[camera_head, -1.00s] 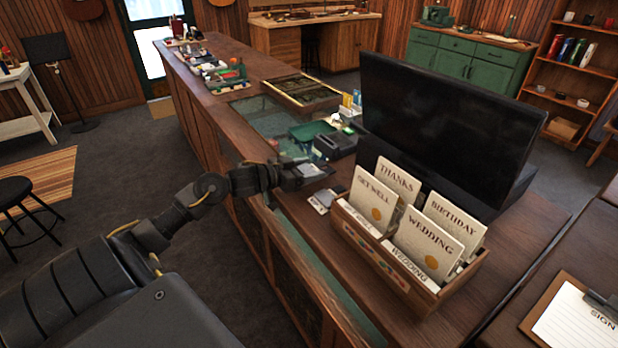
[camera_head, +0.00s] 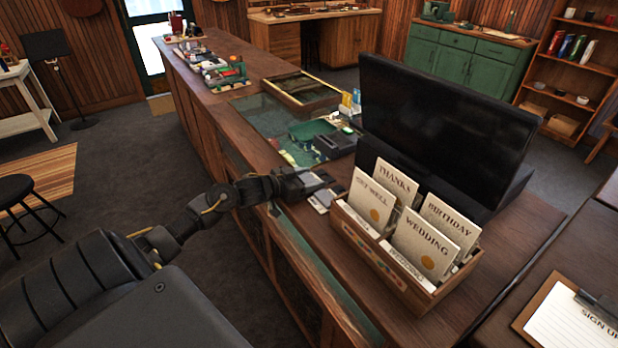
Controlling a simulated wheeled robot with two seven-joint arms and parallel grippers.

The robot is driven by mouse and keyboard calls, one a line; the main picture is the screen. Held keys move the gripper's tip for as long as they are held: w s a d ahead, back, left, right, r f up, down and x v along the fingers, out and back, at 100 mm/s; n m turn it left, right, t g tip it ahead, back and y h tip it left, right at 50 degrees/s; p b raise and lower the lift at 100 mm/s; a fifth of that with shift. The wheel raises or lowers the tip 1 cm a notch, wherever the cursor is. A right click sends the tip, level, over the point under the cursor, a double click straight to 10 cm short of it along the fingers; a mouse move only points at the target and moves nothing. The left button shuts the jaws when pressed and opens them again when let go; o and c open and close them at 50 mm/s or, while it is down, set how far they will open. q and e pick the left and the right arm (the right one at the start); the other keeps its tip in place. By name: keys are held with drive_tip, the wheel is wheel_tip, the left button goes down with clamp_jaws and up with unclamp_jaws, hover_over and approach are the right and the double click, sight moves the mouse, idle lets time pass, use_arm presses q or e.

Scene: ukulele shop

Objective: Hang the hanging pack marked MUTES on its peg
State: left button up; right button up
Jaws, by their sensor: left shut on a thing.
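My left gripper (camera_head: 316,184) reaches in from the left over the wooden counter, just left of the card box. It is shut on a small grey, flat thing at its tips, most likely the hanging pack; no MUTES marking can be read, and the fingers mostly hide it. A small grey and white flat item (camera_head: 322,202) shows on the counter just below the gripper; whether they touch cannot be told. The peg cannot be made out. My right gripper is not in view.
A wooden card box (camera_head: 372,262) with greeting cards stands on the counter (camera_head: 440,318), in front of a large black screen (camera_head: 440,125). A dark device (camera_head: 335,143) stands behind the gripper. A clipboard (camera_head: 575,318) lies at lower right. Counter wood in front of the box is bare.

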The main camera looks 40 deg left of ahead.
use_arm(q)
drive_tip(key=o, duration=0.9)
drive_tip(key=shift+o, duration=0.2)
drive_tip(key=shift+f+b, duration=0.2)
drive_tip(key=shift+b, duration=0.35)
drive_tip(key=b+v, duration=0.2)
drive_tip(key=v, duration=0.7)
drive_tip(key=shift+s, duration=0.3)
drive_tip(key=shift+s+a+r, duration=0.25)
drive_tip(key=shift+s+r, duration=0.05)
drive_tip(key=shift+s, duration=0.3)
